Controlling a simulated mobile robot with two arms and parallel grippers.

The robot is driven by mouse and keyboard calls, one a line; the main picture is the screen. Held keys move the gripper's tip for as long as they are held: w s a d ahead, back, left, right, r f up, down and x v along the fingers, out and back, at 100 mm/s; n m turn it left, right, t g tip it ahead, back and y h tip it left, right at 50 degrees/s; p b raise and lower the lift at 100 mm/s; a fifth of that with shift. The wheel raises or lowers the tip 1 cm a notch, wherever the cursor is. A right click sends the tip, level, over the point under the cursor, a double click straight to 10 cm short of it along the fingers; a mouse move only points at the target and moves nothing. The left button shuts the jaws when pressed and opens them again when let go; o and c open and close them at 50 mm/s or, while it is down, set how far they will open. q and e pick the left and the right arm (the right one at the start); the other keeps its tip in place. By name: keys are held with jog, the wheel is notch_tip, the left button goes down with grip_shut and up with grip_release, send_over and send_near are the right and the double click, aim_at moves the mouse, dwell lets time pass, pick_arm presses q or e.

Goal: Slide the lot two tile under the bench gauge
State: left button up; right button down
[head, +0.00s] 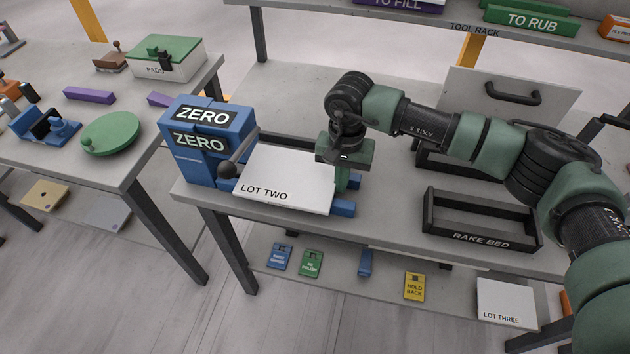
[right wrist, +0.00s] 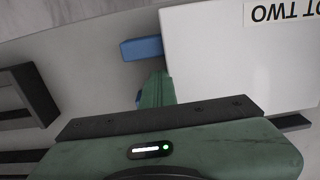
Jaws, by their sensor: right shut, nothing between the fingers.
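The lot two tile (head: 290,172) is a white square lying flat beside the blue bench gauge (head: 201,172), its label toward the front edge. Blue bar ends (head: 344,208) show past its right side. The tile's left edge is close to the gauge's body and black ball lever; whether it is under any part of the gauge I cannot tell. My right gripper (head: 346,182) is shut and empty, pointing down at the tile's right edge. In the right wrist view the green fingers (right wrist: 156,92) are beside the tile (right wrist: 235,55), contact unclear. My left gripper is out of view.
The rake bed (head: 481,220), a black open frame, stands on the stone bench to the right. A grey panel with a black handle (head: 513,96) stands behind. Tags and the lot three tile (head: 507,298) are on the lower shelf. A side table stands left.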

aim_at(321, 181)
jog(key=shift+w+a+b, duration=0.25)
jog(key=shift+a+b, duration=0.35)
jog(key=shift+a, duration=0.35)
jog(key=shift+w+a+b, duration=0.25)
jog(key=shift+a+b, duration=0.4)
jog(key=shift+a, duration=0.25)
jog(key=shift+w+a+b, duration=0.25)
jog(key=shift+a+b, duration=0.35)
jog(key=shift+a, duration=0.35)
jog(key=shift+d, duration=0.15)
jog(key=shift+s+d, duration=0.1)
jog(key=shift+d, duration=0.35)
notch_tip(321, 181, up, 9)
jog(key=p, duration=0.3)
